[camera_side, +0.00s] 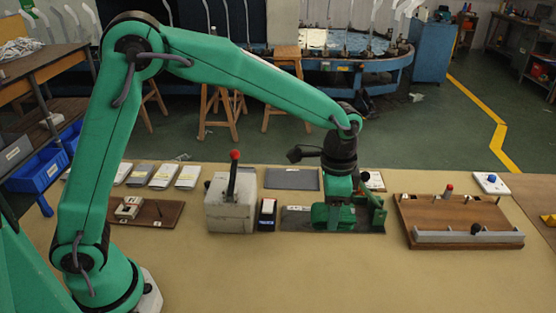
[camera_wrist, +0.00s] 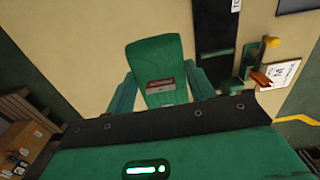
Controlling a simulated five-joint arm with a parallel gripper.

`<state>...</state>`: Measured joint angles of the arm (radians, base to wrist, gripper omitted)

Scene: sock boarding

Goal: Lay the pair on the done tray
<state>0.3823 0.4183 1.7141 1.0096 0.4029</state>
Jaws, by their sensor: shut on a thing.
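In the side view my gripper (camera_side: 334,213) is low over the right part of a dark flat plate (camera_side: 295,216). In the wrist view its two green fingers (camera_wrist: 162,84) are on either side of a green, round-ended piece (camera_wrist: 154,55) with a small red and white label. My gripper is shut on this green piece, which reaches past the fingertips. I cannot tell for sure that it is the pair. The dark plate also shows in the wrist view (camera_wrist: 214,40). A grey flat mat (camera_side: 292,179) lies behind it. Neither can be surely read as the done tray.
A grey box with a red-topped lever (camera_side: 228,205) and a small black device (camera_side: 266,214) stand left of the plate. A green upright stand (camera_side: 379,213) is close on the right, before a white card (camera_wrist: 281,74). A wooden board (camera_side: 415,207) lies farther right. The front table is clear.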

